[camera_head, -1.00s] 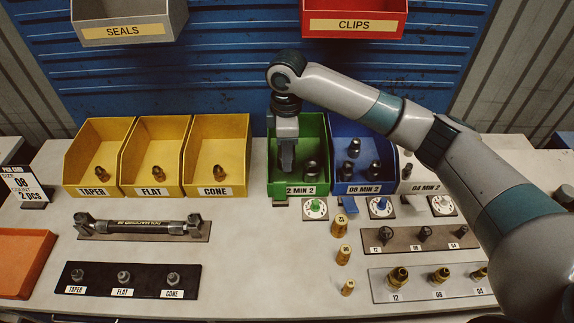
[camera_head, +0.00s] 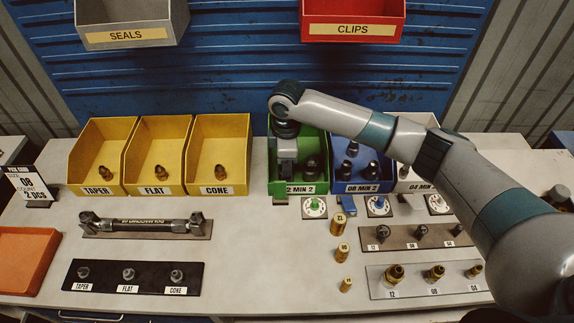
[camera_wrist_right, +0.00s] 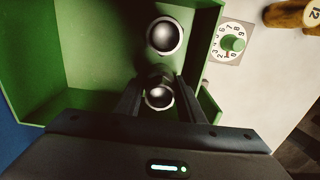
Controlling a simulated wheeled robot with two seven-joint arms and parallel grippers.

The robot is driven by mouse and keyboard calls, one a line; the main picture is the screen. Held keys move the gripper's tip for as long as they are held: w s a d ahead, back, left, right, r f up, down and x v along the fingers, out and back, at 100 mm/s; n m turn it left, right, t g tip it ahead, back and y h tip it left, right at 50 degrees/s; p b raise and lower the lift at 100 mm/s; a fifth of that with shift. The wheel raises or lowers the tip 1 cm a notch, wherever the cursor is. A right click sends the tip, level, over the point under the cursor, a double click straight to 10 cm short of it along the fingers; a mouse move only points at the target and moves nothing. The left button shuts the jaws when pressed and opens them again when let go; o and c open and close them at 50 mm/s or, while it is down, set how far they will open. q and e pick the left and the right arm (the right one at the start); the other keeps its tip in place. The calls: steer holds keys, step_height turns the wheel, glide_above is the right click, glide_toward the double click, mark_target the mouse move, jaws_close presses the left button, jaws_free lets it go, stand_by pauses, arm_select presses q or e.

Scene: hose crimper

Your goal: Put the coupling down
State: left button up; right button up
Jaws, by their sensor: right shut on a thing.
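My right gripper (camera_head: 286,172) reaches down into the green bin (camera_head: 299,189) labelled "2 MIN 2". In the right wrist view, its fingers (camera_wrist_right: 158,100) are shut on a dark metal coupling (camera_wrist_right: 159,96) with a bright round end. A second dark coupling (camera_wrist_right: 164,36) stands beside it in the bin and also shows in the head view (camera_head: 311,167). The held coupling is hidden behind the gripper in the head view. I cannot tell whether it touches the bin floor. My left gripper is not in view.
The blue bin (camera_head: 358,189) with dark couplings adjoins on the right. Three yellow bins (camera_head: 158,190) stand to the left. A dial (camera_head: 314,207) sits in front of the green bin. Brass pieces (camera_head: 342,251) stand farther forward.

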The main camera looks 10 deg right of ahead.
steer(key=shift+f, duration=0.1)
stand_by(0.3)
steer(key=o, duration=1.3)
steer(key=shift+f, duration=0.1)
steer(key=shift+c, duration=0.2)
step_height(320, 180, up, 11)
steer(key=b, duration=0.4)
steer(key=shift+r, duration=0.65)
